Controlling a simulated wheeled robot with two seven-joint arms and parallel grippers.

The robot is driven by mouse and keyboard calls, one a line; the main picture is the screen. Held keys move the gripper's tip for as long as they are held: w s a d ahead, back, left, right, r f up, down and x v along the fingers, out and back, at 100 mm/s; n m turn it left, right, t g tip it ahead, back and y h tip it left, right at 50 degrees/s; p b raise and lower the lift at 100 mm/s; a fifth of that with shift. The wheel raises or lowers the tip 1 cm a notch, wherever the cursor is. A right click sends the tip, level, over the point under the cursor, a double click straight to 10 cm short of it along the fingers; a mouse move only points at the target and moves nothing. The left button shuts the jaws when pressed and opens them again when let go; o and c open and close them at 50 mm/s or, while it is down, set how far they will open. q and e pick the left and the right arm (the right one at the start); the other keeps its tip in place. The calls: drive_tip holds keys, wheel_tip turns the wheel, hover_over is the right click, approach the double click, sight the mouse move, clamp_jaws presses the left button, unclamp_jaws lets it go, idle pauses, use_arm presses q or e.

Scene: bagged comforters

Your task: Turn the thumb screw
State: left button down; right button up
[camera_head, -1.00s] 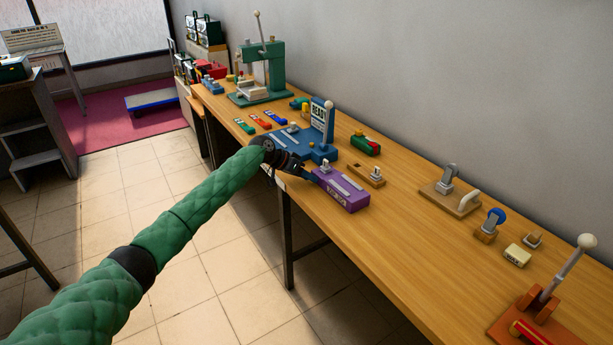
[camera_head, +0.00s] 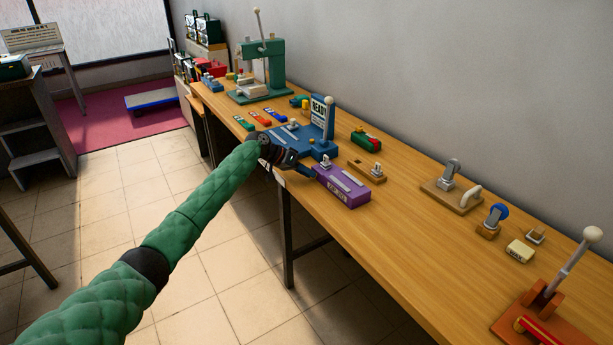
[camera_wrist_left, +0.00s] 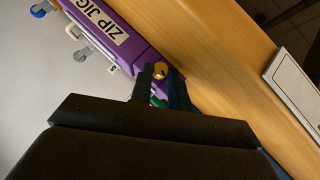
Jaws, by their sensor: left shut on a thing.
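The purple zip jig (camera_head: 345,198) lies near the front edge of the bench, and its "ZIP JIG" label shows in the left wrist view (camera_wrist_left: 103,22). A brass thumb screw (camera_wrist_left: 160,70) sticks out of the jig's end. My left gripper (camera_wrist_left: 161,83) has one finger on each side of the screw and is shut on it. In the head view my left gripper (camera_head: 306,172) is at the jig's left end, and the screw is hidden there. My right gripper is not in view.
A blue fixture with a "READY" sign (camera_head: 320,112) stands just behind my gripper. A small wooden block (camera_head: 366,174) and a red-and-green item (camera_head: 366,139) are beyond the jig. An orange lever press (camera_head: 545,300) stands at the right.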

use_arm(q)
drive_tip(key=shift+w+f+b, duration=0.1)
drive_tip(key=shift+f+b, duration=0.1)
drive_tip(key=shift+b, duration=0.1)
drive_tip(key=shift+n+g+h+b, duration=0.3)
drive_tip(key=shift+g, duration=0.1)
drive_tip(key=shift+w+a+n+g+h+b, duration=0.15)
drive_tip(key=shift+n+g+h+b, duration=0.3)
drive_tip(key=shift+b, duration=0.2)
drive_tip(key=shift+r, duration=0.1)
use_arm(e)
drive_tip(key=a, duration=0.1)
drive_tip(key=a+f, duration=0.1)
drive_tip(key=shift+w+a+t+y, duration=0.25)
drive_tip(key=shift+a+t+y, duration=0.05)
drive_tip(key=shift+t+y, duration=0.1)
use_arm(q)
drive_tip(key=c, duration=1.4)
unclamp_jaws()
drive_tip(key=shift+o, duration=0.4)
